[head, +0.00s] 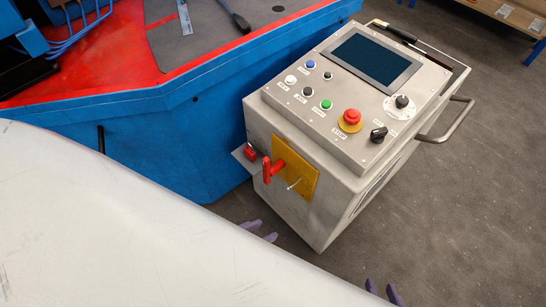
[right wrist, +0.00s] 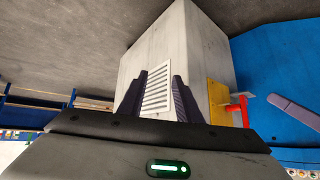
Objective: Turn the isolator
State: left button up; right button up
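The isolator is a red handle (head: 267,171) on a yellow plate (head: 304,182), on the side of a grey control cabinet (head: 340,190). Its grip stands about upright. The handle (right wrist: 243,110) and plate (right wrist: 217,97) also show at the right in the right wrist view. My left gripper (head: 260,231) shows only as two purple fingertips, apart, below and left of the plate. My right gripper (head: 383,292) is lower right, clear of the handle. In the right wrist view its fingers (right wrist: 158,92) are apart and empty, facing a louvred cabinet side. The grippers' bodies are hidden in the head view.
A red padlock-like piece (head: 250,152) sits on a small bracket left of the handle. The cabinet top has buttons, a red stop button (head: 350,119) and a screen (head: 371,57). A side rail (head: 452,122) sticks out right. A blue machine (head: 195,130) stands behind.

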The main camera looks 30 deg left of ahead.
aim_at(268, 171)
jog(key=z, duration=0.5)
jog(key=k, duration=1.15)
jog(key=u, duration=0.3)
jog(key=i, duration=0.85)
jog(key=u, duration=0.2)
